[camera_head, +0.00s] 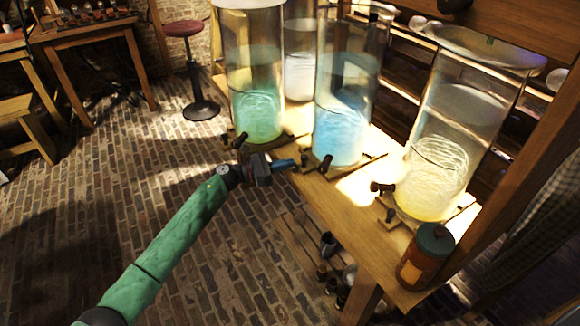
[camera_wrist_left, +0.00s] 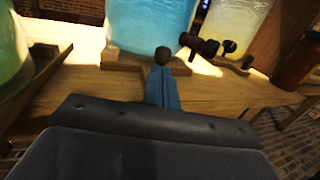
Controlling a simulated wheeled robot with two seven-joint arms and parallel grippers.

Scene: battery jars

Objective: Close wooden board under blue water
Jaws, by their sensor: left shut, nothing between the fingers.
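A tall glass jar of blue water (camera_head: 340,125) stands in the middle of the wooden bench; its lower part also shows in the wrist view (camera_wrist_left: 150,25). A thin wooden board (camera_head: 366,161) lies under it, and its front edge shows in the wrist view (camera_wrist_left: 122,62). A small dark knob (camera_wrist_left: 162,55) stands at the board's front. My left gripper (camera_head: 290,163) has its blue fingers shut and empty, with the tips right at the knob; I cannot tell whether they touch. The fingers also show in the wrist view (camera_wrist_left: 161,82). My right gripper is out of view.
A dark tap (camera_head: 326,163) juts out beside the knob. A green-water jar (camera_head: 257,110) stands left and a yellowish-water jar (camera_head: 435,165) right, each with a tap. A brown bottle (camera_head: 427,257) stands at the bench's near corner. The brick floor (camera_head: 130,200) in front is mostly clear.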

